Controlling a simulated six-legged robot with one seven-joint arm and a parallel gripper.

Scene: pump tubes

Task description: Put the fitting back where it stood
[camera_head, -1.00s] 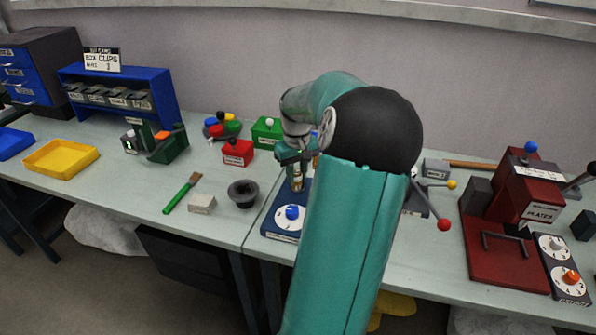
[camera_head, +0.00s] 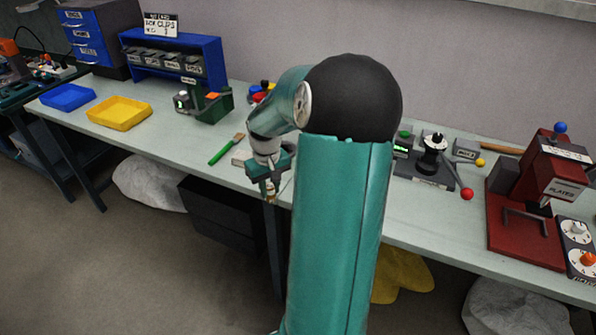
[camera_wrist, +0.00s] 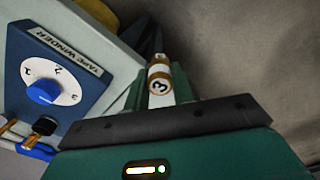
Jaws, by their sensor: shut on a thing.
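My gripper (camera_head: 269,192) is shut on the fitting (camera_wrist: 160,82), a small white and brass piece marked "3". In the head view, only a brass bit of the fitting (camera_head: 270,199) shows below the fingers. My gripper hangs in front of the bench's front edge, with the floor behind it in the picture. In the wrist view, the fitting sits between the green fingers, and a blue box labelled "TAPE WINDER" (camera_wrist: 92,62) with a blue dial knob lies to the left, apart from it. My arm hides that box in the head view.
The bench (camera_head: 335,205) runs across the view. A green-handled brush (camera_head: 226,149) lies left of my gripper. A yellow tray (camera_head: 120,113) and a blue tray (camera_head: 68,97) stand further left. A red press (camera_head: 528,215) stands right. The floor before the bench is open.

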